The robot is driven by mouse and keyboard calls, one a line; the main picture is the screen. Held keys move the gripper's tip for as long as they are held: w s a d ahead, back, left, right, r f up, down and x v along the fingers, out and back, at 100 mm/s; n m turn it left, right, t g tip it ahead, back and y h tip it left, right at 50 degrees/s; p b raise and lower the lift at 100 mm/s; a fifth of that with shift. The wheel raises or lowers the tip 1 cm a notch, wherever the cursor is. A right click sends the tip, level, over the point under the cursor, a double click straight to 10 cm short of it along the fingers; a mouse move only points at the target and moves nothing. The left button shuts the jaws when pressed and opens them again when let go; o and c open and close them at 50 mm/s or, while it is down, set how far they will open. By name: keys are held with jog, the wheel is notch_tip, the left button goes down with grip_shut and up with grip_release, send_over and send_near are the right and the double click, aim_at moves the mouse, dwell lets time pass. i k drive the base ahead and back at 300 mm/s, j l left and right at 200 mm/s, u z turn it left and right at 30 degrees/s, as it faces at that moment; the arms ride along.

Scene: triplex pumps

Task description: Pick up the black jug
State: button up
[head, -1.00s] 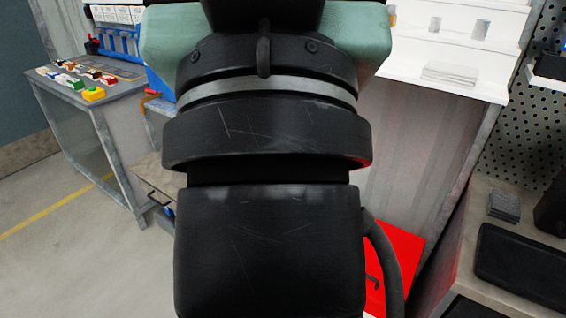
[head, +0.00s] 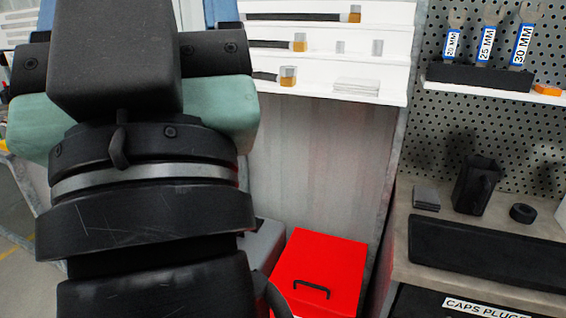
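The black jug (head: 475,185) stands upright on the workbench (head: 402,222) at the right, in front of the pegboard. Its handle appears to be on the right side, facing me. My arm fills the left part of the head view, well to the left of the jug. My gripper cannot be made out in this view.
A grey stack (head: 426,198) lies left of the jug, a black ring (head: 522,213) right of it, and a black tray (head: 480,255) in front. A shelf (head: 548,95) with wrenches hangs above. A red box (head: 320,270) sits lower left. White stepped shelves (head: 330,60) stand behind.

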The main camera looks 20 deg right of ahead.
aim_at(479, 176)
jog(key=z, duration=1.35)
jog(key=i+j+z, duration=0.2)
jog(key=z, duration=0.2)
jog(key=i+j+z, duration=0.15)
jog(key=j+z, duration=0.25)
jog(key=i+j+z, duration=0.1)
jog(key=j+z, duration=0.65)
jog(key=i+j, duration=0.6)
jog(key=j, duration=0.15)
